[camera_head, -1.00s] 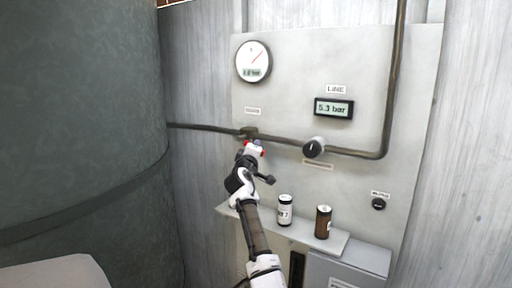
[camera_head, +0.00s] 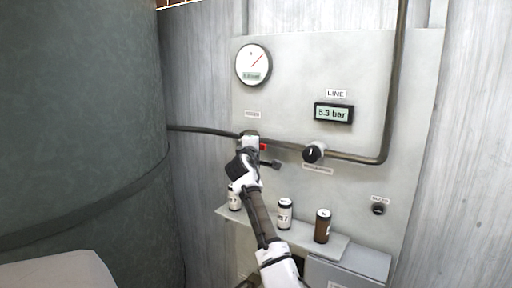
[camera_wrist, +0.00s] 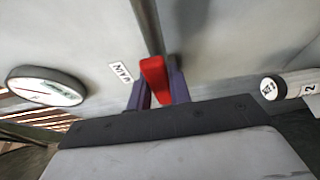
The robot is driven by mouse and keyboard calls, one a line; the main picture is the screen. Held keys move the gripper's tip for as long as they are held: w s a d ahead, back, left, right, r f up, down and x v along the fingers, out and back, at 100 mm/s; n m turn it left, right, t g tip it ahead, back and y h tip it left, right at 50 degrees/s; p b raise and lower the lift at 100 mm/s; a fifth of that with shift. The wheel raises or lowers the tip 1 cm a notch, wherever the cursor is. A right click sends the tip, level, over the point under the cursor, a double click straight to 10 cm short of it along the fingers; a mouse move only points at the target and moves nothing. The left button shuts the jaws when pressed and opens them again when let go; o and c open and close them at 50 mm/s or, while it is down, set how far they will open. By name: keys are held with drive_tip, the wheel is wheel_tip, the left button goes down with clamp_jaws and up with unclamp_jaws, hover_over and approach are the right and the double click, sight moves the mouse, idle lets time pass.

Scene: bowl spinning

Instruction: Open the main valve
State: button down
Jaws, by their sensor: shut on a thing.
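The main valve's red handle (camera_head: 263,147) is on the pipe at the left of the grey panel, below a small label. In the wrist view the red handle (camera_wrist: 155,78) stands between the two purple fingers. My gripper (camera_head: 251,142) is shut on this handle, and the fingers also show in the wrist view (camera_wrist: 157,90). The gripper hides most of the valve body. In the head view the red end sticks out to the right of the gripper.
A round gauge (camera_head: 253,65) and a LINE display (camera_head: 333,112) reading 5.3 bar are above the pipe. A black knob (camera_head: 313,152) is right of the valve. A large tank (camera_head: 80,120) fills the left.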

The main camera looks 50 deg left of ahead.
drive_tip(key=shift+r, duration=0.1)
drive_tip(key=c, duration=1.3)
unclamp_jaws()
drive_tip(key=b+v, duration=0.6)
drive_tip(key=v, duration=0.7)
drive_tip(key=shift+s+d, duration=0.2)
drive_tip(key=shift+s, duration=0.15)
